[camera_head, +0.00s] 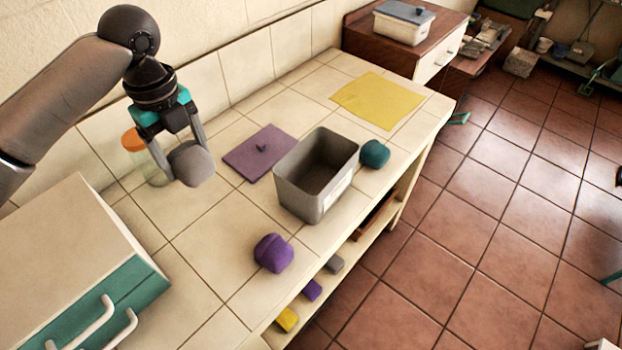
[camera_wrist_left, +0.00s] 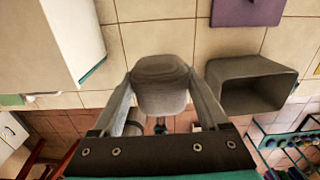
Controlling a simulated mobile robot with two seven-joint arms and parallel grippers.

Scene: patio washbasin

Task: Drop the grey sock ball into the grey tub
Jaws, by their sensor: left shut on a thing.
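The grey sock ball (camera_head: 191,164) is between the fingers of my left gripper (camera_head: 188,160), above the tiled counter. In the left wrist view the sock ball (camera_wrist_left: 160,84) sits between both fingertips, and my left gripper (camera_wrist_left: 160,88) is shut on it. The grey tub (camera_head: 312,197) stands upright on the counter to the right of the gripper, open at the top, with no contents visible. In the left wrist view the tub (camera_wrist_left: 250,101) is to the right of the sock ball. My right gripper is in neither view.
A purple sock ball (camera_head: 273,253) and a teal one (camera_head: 374,154) sit near the tub. A purple mat (camera_head: 255,162) and a yellow cloth (camera_head: 378,101) lie flat. An orange-lidded jar (camera_head: 133,142) stands behind my gripper. A cream-and-teal cabinet (camera_head: 70,255) is at the left.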

